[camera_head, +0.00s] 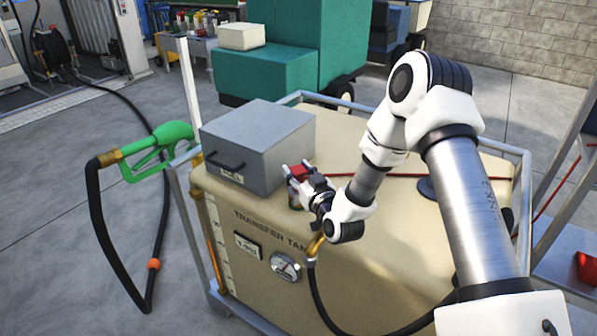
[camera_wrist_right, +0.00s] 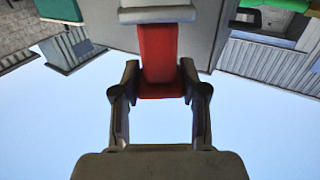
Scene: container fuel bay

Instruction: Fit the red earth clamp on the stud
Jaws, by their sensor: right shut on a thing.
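The red earth clamp (camera_head: 299,172) is held in my right gripper (camera_head: 298,178), above the front edge of the cream transfer tank (camera_head: 262,222) and close to the grey box's right side. In the right wrist view the red clamp (camera_wrist_right: 160,60) lies between the two fingers of the right gripper (camera_wrist_right: 160,82), which are shut on it. A pale grey piece (camera_wrist_right: 157,13) crosses the clamp's far end. I cannot make out the stud; the gripper and clamp cover that part of the tank top. My left gripper is not in view.
A grey box (camera_head: 262,150) with a black handle stands on the tank. A red cable (camera_head: 430,175) runs across the tank top. A green fuel nozzle (camera_head: 160,150) with a black hose hangs at the left. A metal rail (camera_head: 518,215) edges the tank.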

